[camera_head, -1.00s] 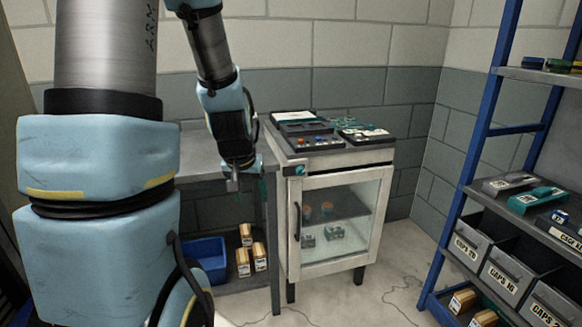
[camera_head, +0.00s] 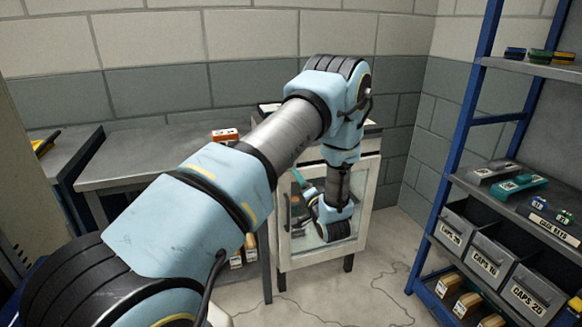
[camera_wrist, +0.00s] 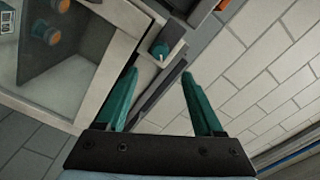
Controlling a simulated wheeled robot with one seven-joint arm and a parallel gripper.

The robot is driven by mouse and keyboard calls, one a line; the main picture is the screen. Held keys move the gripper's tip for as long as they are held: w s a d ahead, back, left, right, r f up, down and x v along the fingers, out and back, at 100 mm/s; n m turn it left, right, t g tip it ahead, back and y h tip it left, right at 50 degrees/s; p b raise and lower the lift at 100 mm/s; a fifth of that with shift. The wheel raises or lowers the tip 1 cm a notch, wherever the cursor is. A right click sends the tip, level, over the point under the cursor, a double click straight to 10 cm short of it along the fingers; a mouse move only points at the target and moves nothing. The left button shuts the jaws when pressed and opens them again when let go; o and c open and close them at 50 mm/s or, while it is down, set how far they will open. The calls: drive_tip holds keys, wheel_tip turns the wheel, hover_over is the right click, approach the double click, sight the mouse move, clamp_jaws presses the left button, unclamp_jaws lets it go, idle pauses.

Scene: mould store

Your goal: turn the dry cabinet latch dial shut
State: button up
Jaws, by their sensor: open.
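The dry cabinet (camera_head: 367,190) stands against the back wall in the head view, white with a glass-fronted door that looks closed. Its latch dial (camera_wrist: 159,50) shows in the wrist view as a small teal knob on a pale block by the door frame (camera_wrist: 108,62). Its turned angle is hard to read. My gripper (camera_wrist: 158,82) is open with nothing between its teal fingers, and the dial lies just beyond the fingertips, apart from them.
A grey bench (camera_head: 130,165) stands left of the cabinet, with an orange-topped item (camera_head: 225,135) on it. A blue-framed shelf (camera_head: 465,120) with grey bins (camera_head: 483,262) stands at the right. The floor between cabinet and shelf is clear.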

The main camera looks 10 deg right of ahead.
drive_tip(key=w+a+p, duration=0.1)
drive_tip(key=w+p, duration=0.1)
drive_tip(key=w, duration=0.8)
drive_tip(key=shift+w+a+p, duration=0.2)
drive_tip(key=shift+w+p, duration=0.05)
drive_tip(key=shift+p, duration=0.15)
drive_tip(key=shift+c, duration=0.3)
clamp_jaws()
